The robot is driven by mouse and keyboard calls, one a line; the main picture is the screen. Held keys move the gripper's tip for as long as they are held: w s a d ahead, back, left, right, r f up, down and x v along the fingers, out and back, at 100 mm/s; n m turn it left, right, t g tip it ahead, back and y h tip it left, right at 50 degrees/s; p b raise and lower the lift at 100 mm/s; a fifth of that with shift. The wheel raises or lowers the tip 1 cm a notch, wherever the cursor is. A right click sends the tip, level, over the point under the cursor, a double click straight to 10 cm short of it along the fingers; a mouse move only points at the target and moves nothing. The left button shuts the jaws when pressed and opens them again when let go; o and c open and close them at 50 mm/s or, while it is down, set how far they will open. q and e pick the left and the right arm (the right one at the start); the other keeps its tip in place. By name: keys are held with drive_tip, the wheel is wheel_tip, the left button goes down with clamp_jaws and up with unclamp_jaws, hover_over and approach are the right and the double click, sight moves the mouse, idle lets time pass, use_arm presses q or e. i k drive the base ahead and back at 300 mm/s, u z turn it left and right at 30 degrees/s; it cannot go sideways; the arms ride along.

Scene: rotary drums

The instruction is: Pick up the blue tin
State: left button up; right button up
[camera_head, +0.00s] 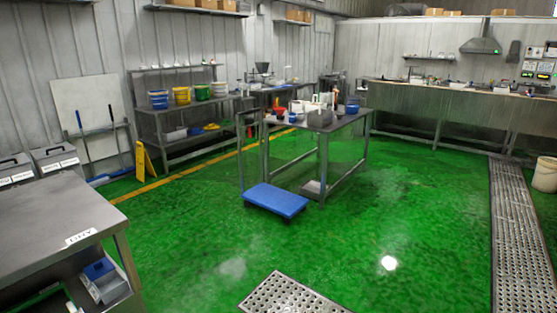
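No item can be told for certain as the blue tin. A small blue item (98,268) sits on a grey box-like holder on the lower shelf of the near left table. A blue bucket (158,100) stands at the left end of the far shelf unit. A small blue container (352,106) stands at the right end of the middle table (345,122), too small to make out well. Neither of my grippers is in view.
The near left steel table (50,215) has a bare top with a white label. A low blue platform (275,200) stands on the floor before the middle table. A yellow floor sign (146,160) stands at left. Green floor (400,210) is open at centre and right.

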sight(291, 116)
drive_tip(key=u, duration=0.25)
drive_tip(key=i, duration=2.6)
drive_tip(key=u, duration=0.15)
drive_tip(key=i, duration=3)
drive_tip(key=z, duration=0.1)
